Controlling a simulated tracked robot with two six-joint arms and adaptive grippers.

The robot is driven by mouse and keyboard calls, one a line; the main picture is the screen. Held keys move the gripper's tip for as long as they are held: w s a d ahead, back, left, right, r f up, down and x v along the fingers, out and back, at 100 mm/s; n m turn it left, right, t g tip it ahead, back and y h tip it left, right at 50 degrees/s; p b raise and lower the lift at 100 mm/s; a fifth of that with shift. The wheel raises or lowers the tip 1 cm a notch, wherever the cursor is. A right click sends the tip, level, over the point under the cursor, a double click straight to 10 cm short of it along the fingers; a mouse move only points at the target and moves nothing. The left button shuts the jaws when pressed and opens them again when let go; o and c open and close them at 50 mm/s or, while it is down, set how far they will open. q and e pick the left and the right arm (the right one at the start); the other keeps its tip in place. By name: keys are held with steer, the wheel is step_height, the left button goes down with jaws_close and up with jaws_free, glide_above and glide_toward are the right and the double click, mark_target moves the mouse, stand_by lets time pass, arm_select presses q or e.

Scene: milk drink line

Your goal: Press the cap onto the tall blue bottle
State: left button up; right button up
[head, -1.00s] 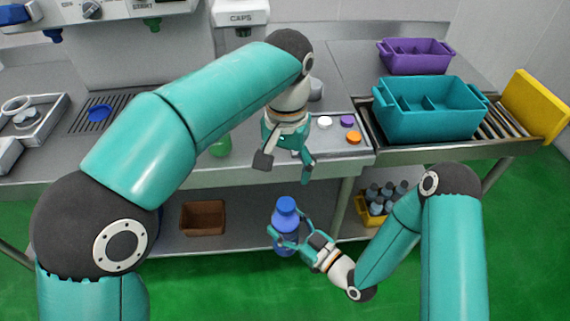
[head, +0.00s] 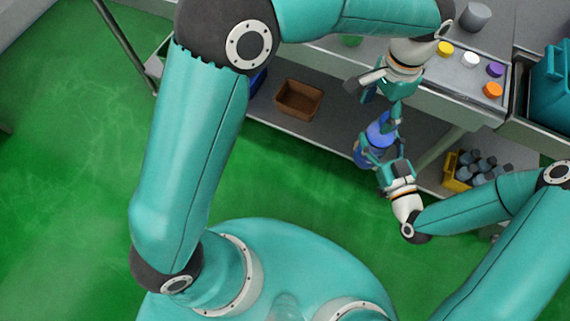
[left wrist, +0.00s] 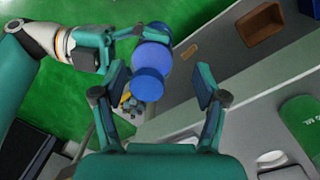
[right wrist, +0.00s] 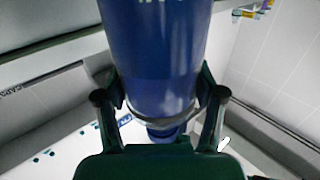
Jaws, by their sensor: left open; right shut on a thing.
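The tall blue bottle (head: 364,154) is held in front of the bench's lower shelf. My right gripper (head: 380,160) is shut around its body. In the right wrist view the blue body (right wrist: 155,60) fills the middle between the fingers (right wrist: 160,110). A blue cap (head: 383,118) shows at the bottle's top; in the left wrist view it is a round disc (left wrist: 148,84) in front of the wider bottle (left wrist: 155,52). I cannot tell how firmly it is seated. My left gripper (head: 383,105) is open just above it, its fingers (left wrist: 162,85) apart and empty.
The bench edge and a tray with yellow (head: 445,48), white (head: 471,59), purple (head: 495,69) and orange (head: 492,90) caps are close to my left gripper. A brown bin (head: 299,98) and a yellow crate (head: 455,183) of grey bottles are on the lower shelf.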

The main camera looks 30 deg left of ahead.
arm_select(q)
steer(key=s+a+f+n+h, duration=0.1)
steer(key=s+a+f+n, duration=0.2)
steer(key=f, duration=0.6)
steer(key=s+a+f+n+t+h, duration=0.1)
steer(key=s+a+f+n, duration=0.3)
steer(key=s+a+f, duration=0.2)
steer(key=s+a+f+n+h, duration=0.2)
steer(key=s+f, duration=0.5)
steer(key=f, duration=0.6)
steer(key=shift+s+a+f+n, duration=0.4)
steer(key=shift+a+n, duration=0.5)
steer(key=shift+a, duration=0.35)
steer(key=shift+w, duration=0.1)
